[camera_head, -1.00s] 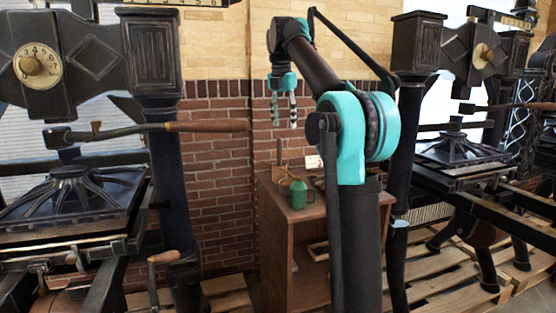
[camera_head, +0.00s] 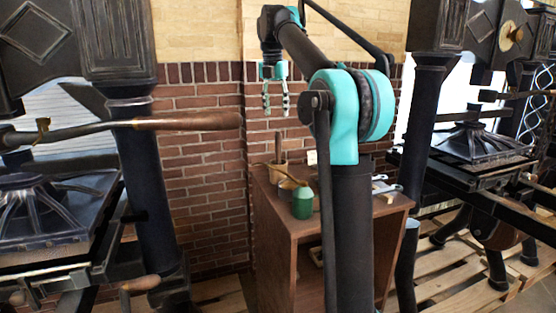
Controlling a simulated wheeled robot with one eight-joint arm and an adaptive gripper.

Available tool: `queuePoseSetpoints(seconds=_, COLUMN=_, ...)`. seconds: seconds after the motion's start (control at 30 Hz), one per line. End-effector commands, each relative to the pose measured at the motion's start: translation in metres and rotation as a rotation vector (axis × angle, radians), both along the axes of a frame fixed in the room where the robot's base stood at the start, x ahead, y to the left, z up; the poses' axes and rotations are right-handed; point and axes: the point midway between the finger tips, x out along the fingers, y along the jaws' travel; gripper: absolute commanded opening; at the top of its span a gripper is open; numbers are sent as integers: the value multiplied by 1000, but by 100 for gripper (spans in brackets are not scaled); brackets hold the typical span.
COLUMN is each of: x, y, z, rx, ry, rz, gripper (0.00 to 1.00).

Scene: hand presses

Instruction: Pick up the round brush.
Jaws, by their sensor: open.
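My gripper (camera_head: 276,108) hangs open and empty with its fingers pointing down, in front of the brick wall and above the wooden cabinet (camera_head: 273,217). On the cabinet's back part an upright brown handle (camera_head: 278,147) rises from a small tan pot (camera_head: 278,173). It may belong to the round brush, but I cannot tell; no bristles show. A green can (camera_head: 302,203) with a thin spout stands nearer the front of the top. The gripper is apart from all of these. My arm hides part of the cabinet top.
A dark hand press (camera_head: 140,180) with a wooden-handled lever (camera_head: 190,121) stands at the left. Another press (camera_head: 475,150) stands at the right. Flat metal tools (camera_head: 388,188) lie on the cabinet's right side. The cabinet has an open shelf below. Wooden pallets cover the floor.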

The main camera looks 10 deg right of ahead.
Motion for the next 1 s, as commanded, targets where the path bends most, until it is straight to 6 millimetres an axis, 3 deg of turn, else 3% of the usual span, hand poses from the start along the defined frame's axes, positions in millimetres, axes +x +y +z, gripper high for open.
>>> queuePoseSetpoints(seconds=0.4, x=9, y=-6, z=-72, rx=0, ry=0, rz=-1, gripper=46)
queuePoseSetpoints(seconds=0.67, x=11, y=-7, z=-89, rx=0, ry=0, rz=-1, gripper=46)
queuePoseSetpoints(seconds=1.0, x=17, y=-10, z=-131, rx=1, ry=-1, rz=-1, gripper=46)
